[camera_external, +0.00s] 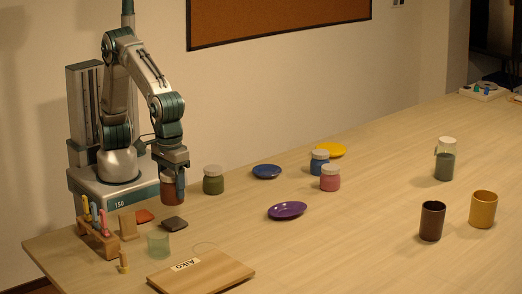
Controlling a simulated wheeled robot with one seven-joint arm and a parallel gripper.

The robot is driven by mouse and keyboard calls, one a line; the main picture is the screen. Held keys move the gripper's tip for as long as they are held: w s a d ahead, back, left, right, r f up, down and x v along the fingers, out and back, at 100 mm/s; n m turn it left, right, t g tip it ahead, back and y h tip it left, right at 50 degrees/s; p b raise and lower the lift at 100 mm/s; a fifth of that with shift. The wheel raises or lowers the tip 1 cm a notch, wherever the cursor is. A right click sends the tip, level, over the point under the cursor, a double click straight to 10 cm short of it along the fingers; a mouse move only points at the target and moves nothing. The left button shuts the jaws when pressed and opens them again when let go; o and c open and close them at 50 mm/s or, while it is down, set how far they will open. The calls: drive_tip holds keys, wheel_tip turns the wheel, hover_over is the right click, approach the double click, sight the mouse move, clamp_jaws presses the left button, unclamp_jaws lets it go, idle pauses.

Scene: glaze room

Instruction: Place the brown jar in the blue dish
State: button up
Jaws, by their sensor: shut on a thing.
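The brown jar (173,192) is reddish brown and shows at the left, below my arm. My gripper (172,174) is shut on its top from above and hides its lid. I cannot tell for sure whether the jar touches the table or hangs just above it. The blue dish (267,171) is a small dark blue plate on the table, right of and farther back than the jar. It looks empty.
A green jar (213,182) stands between the brown jar and the blue dish. A purple dish (287,210), pink jar (330,180), blue jar (319,165) and yellow dish (331,150) are nearby. A tool rack (98,238) and wooden board (202,272) lie in front.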

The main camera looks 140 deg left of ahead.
drive_tip(key=shift+d+r, duration=0.1)
drive_tip(key=a+n, duration=0.5)
drive_tip(key=a, duration=0.7)
drive_tip(key=n, duration=1.3)
hover_over(267, 173)
wheel_tip(267, 173, down, 5)
drive_tip(key=shift+f, duration=0.3)
wheel_tip(267, 173, down, 3)
drive_tip(key=shift+f, duration=0.3)
